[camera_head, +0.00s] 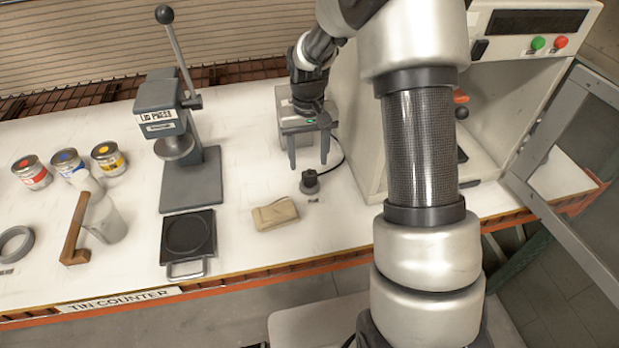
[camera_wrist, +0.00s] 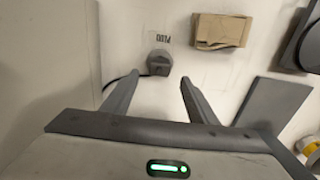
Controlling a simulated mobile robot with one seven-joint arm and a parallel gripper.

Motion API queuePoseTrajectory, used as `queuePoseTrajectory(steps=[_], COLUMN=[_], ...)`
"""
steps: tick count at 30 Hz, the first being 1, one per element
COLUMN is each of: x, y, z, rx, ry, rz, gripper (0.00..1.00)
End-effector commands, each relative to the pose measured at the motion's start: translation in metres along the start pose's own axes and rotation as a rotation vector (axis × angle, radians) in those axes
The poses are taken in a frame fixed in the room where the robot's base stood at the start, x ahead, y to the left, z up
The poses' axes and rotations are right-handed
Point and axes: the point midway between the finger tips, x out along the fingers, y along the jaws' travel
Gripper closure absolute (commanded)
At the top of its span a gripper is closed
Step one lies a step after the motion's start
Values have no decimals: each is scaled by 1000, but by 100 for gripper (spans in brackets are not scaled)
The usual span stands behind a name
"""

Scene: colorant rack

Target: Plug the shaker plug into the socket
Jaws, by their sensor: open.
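The dark grey shaker plug (camera_head: 310,182) stands on the white counter, with a black cord running from it toward the white machine. In the wrist view the plug (camera_wrist: 159,63) sits just beyond the fingertips, beside a printed PLUG label (camera_wrist: 162,38). My gripper (camera_head: 308,163) is open and empty, fingers pointing down, behind the plug in the head view. In the wrist view its two fingers (camera_wrist: 160,80) spread to either side of the plug's line, not touching it. A grey box (camera_head: 284,125) is partly hidden behind my gripper; I cannot tell whether it is the socket.
A tan block (camera_head: 275,214) lies near the plug. The lid press (camera_head: 190,180) stands to the left, with a dark scale-like plate (camera_head: 188,236) before it. The white machine (camera_head: 362,150) stands close on the right. Paint tins (camera_head: 108,158) are far left.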

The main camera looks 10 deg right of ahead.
Motion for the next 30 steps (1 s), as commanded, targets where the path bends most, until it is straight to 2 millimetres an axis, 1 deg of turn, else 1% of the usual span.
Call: queuePoseTrajectory(steps=[5,9,13,16,22,23,30], x=[12,33,50,55,56,56,55], y=[0,2,1,2,2,2,2], z=[3,8,8,7,7,7,7], rx=[0,0,0,0,0,0,0], ry=[-3,-4,-2,0,1,1,1], rz=[0,0,0,0,0,0,0], gripper=[47,47,47,47,47,50,91])
